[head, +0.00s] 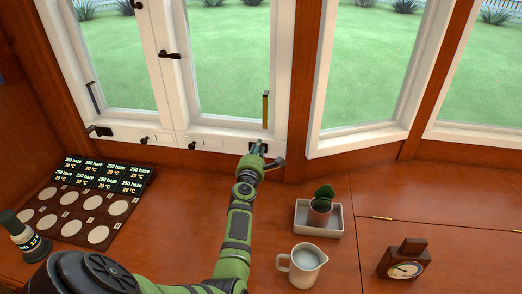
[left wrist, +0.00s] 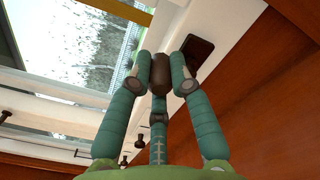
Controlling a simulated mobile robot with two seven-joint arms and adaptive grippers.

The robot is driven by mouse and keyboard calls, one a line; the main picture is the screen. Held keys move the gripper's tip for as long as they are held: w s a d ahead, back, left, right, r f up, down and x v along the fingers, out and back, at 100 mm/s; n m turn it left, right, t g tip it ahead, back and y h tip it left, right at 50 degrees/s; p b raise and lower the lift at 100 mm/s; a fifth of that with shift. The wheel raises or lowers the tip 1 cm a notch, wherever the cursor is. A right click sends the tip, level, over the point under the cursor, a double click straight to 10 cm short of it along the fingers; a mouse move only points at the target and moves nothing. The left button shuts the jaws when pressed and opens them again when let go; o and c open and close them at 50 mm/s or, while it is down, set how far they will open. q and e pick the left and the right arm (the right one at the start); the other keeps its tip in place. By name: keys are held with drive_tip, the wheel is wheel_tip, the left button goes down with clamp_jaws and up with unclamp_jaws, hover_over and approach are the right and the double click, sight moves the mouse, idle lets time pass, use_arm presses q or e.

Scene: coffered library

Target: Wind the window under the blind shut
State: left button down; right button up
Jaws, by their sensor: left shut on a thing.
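A white-framed casement window (head: 224,123) stands behind the desk, with a dark latch handle (head: 169,54) on its left side. I cannot tell from here how far it stands open. My left gripper (head: 258,150) is at its lower right corner on the sill. In the left wrist view the fingers (left wrist: 160,78) are shut around a brown winder knob (left wrist: 160,66). A dark base plate (left wrist: 197,50) sits on the white frame beside the knob. The rest of the crank is mostly hidden behind the gripper. No blind shows in either view. My right gripper is not in view.
A potted plant in a white tray (head: 301,225), a jug (head: 303,266) and a dial gauge (head: 404,260) stand right of my arm. A board of round discs (head: 50,212) and a dark green-topped device (head: 22,232) are left. Another winder (head: 99,131) is at the left window.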

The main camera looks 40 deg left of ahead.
use_arm(q)
drive_tip(key=shift+s+a+r+n, duration=0.2)
drive_tip(key=shift+a+n, duration=0.2)
drive_tip(key=shift+n, duration=0.3)
drive_tip(key=shift+s+a+n, duration=0.15)
drive_tip(key=shift+a+n, duration=0.1)
drive_tip(key=shift+n, duration=0.45)
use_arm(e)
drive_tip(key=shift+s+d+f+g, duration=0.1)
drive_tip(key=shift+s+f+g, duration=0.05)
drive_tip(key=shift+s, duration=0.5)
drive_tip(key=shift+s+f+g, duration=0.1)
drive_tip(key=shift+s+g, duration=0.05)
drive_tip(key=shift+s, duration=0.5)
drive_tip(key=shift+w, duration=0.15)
use_arm(q)
drive_tip(key=c, duration=1.1)
unclamp_jaws()
wheel_tip(320, 180, up, 10)
drive_tip(key=shift+f, duration=0.1)
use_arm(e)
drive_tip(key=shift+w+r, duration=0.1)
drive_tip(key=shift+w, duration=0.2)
